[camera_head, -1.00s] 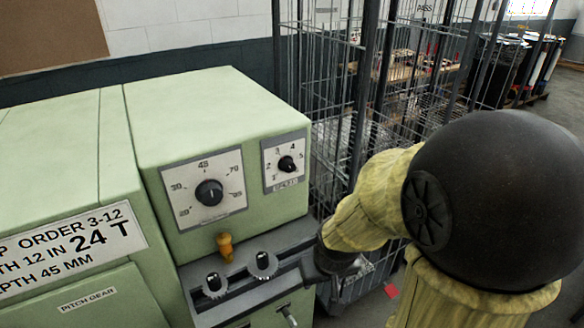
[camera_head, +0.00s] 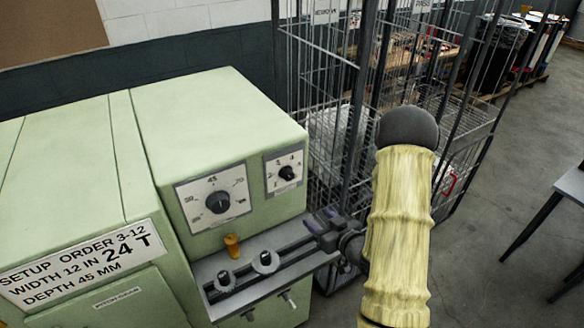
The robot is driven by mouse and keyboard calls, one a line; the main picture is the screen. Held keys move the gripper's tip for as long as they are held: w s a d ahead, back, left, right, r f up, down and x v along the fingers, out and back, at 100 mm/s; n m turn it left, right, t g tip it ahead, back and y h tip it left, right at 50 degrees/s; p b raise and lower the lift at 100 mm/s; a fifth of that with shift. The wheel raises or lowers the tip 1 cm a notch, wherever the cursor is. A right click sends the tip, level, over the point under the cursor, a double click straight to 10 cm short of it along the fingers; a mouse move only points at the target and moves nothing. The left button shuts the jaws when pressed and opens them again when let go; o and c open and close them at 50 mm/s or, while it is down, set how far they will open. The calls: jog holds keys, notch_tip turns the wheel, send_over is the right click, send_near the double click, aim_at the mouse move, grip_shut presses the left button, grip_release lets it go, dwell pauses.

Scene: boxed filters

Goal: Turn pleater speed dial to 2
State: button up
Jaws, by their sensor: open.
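The pale green pleater machine (camera_head: 215,110) stands at the left. Its small speed dial (camera_head: 287,172) is a black knob on a white numbered plate at the upper right of the front face. Its pointer is too small to read with certainty. A larger dial (camera_head: 218,202) with a black knob sits to its left. My gripper (camera_head: 322,219) is open and empty, below and to the right of the speed dial, apart from it. It appears in front of the right end of the grey ledge, and its fingertips are small and dark.
The ledge (camera_head: 275,262) carries two round knobs, with an orange knob (camera_head: 232,246) above it. A wire cage cart (camera_head: 325,130) stands close to the machine's right side. Open floor (camera_head: 490,190) lies to the right, with a table at the edge.

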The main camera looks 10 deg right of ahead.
aim_at(291, 177)
jog(key=r+t, duration=0.1)
jog(key=s+r+m+t+p, duration=0.1)
jog(key=s+d+r+t+y, duration=0.1)
jog(key=r, duration=0.1)
jog(key=shift+d+p, duration=0.1)
jog(key=shift+p, duration=0.3)
jog(key=shift+w+f+b, duration=0.2)
jog(key=shift+b, duration=0.25)
jog(key=b+x, duration=0.2)
jog(key=b, duration=0.6)
jog(key=shift+w+f, duration=0.1)
jog(key=b, duration=0.3)
jog(key=shift+w+b, duration=0.15)
jog(key=shift+b, duration=0.25)
jog(key=p+x, duration=0.2)
jog(key=x, duration=0.3)
jog(key=p+x, duration=0.2)
jog(key=x, duration=0.3)
jog(key=p+x, duration=0.2)
jog(key=x, duration=0.2)
jog(key=shift+w+a+r, duration=0.25)
jog(key=shift+w, duration=0.05)
